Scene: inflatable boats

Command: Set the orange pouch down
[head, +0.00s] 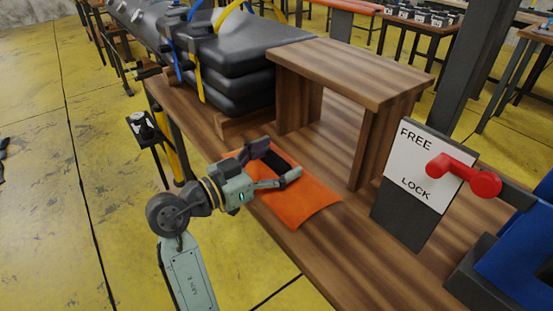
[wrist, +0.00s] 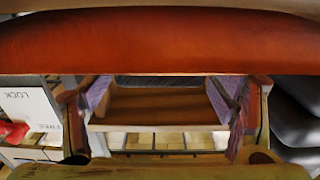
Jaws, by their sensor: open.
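The orange pouch (head: 298,203) lies flat on the wooden table (head: 345,255), near its front edge. My gripper (head: 278,162) is above the pouch with its two fingers spread wide apart and nothing visible gripped between them. In the head view the gripper hides part of the pouch, and a dark patch shows between the fingers. In the wrist view, which appears upside down, the pouch (wrist: 150,40) spans the top as a broad orange band, with the open fingers below it. Whether a finger touches the pouch cannot be told.
A wooden stand (head: 345,70) rises behind the pouch. Folded dark boats (head: 235,75) lie at the back left. A FREE/LOCK panel (head: 405,210) with a red lever (head: 465,175) stands at the right. Bare tabletop lies in front of the panel.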

